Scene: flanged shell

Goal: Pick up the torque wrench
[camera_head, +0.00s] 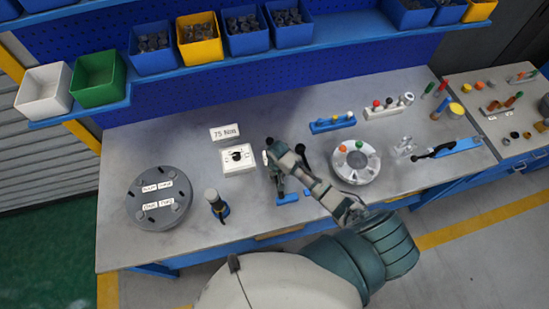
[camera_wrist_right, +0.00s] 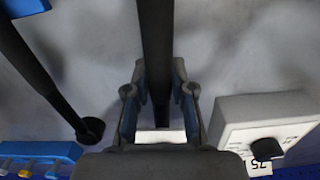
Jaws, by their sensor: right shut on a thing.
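My right gripper (camera_head: 277,172) is over the middle of the workbench. In the wrist view the gripper (camera_wrist_right: 158,105) has its two fingers on either side of a dark bar, the torque wrench (camera_wrist_right: 156,45), and is shut on it. The wrench runs up out of the picture, and its far end is not visible there. In the head view my gripper and arm mostly hide it. A second dark rod with a round end (camera_wrist_right: 40,80) lies to the left in the wrist view, apart from the fingers. My left gripper is not in view.
A white box with a black knob (camera_head: 238,159) stands left of the gripper, by a "75 Nm" sign (camera_head: 224,132). A grey flanged disc (camera_head: 160,199) lies left, a round holder (camera_head: 356,162) right. A blue holder (camera_head: 287,198) sits just below the gripper. Bins line the back shelf.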

